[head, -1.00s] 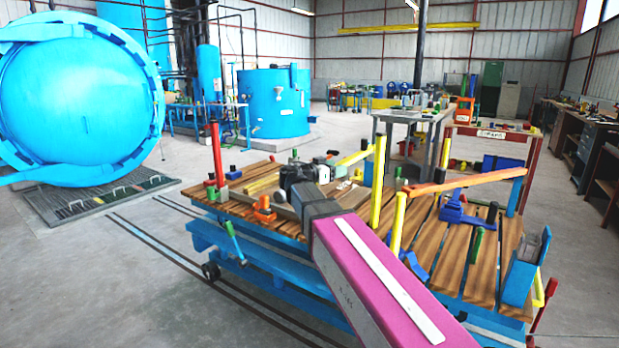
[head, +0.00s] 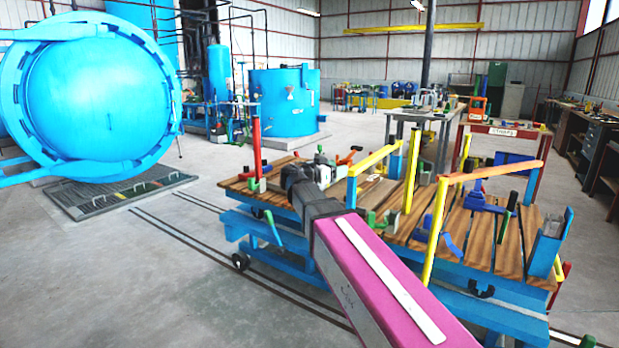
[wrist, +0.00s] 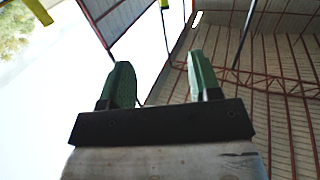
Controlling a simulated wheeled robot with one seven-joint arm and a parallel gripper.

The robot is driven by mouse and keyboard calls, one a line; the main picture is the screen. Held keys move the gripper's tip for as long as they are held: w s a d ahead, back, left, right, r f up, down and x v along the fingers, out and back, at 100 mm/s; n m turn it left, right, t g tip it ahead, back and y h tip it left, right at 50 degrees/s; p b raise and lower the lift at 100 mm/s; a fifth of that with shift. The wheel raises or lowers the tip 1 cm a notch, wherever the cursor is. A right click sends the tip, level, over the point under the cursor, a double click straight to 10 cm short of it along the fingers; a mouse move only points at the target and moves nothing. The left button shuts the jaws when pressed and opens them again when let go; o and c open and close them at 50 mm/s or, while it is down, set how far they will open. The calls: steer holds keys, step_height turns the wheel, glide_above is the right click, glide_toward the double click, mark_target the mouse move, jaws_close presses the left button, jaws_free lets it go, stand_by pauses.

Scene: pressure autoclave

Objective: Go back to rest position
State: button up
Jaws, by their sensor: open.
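My gripper (wrist: 158,82) shows in the wrist view with its two green fingers apart and nothing between them. The wrist view points up at the ribbed wall, roof beams and a bright window area. In the head view my magenta arm reaches from the bottom edge up over the near side of the wooden-topped cart (head: 478,245). The far end of my arm is dark there, and I cannot make out the fingers against the cart's clutter.
The cart carries upright red and yellow posts, a long orange-and-yellow bar (head: 495,172) and several small clamps. A large blue autoclave (head: 100,100) stands at the left behind a floor grate (head: 120,193). Rails cross the floor. The floor at the lower left is clear.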

steer(key=s+d+f+n+g+y, duration=0.3)
steer(key=d+f, duration=0.2)
steer(key=f, duration=0.7)
steer(key=s+d+f+n+g+y, duration=0.25)
steer(key=d+f, duration=0.25)
steer(key=f, duration=0.6)
steer(key=s+f+n+g+y, duration=0.4)
steer(key=s+f+y, duration=0.5)
steer(key=s+f, duration=0.4)
step_height(320, 180, down, 4)
steer(key=shift+s+d+f+n, duration=0.15)
steer(key=shift+s+d+n, duration=0.2)
steer(key=shift+n, duration=0.4)
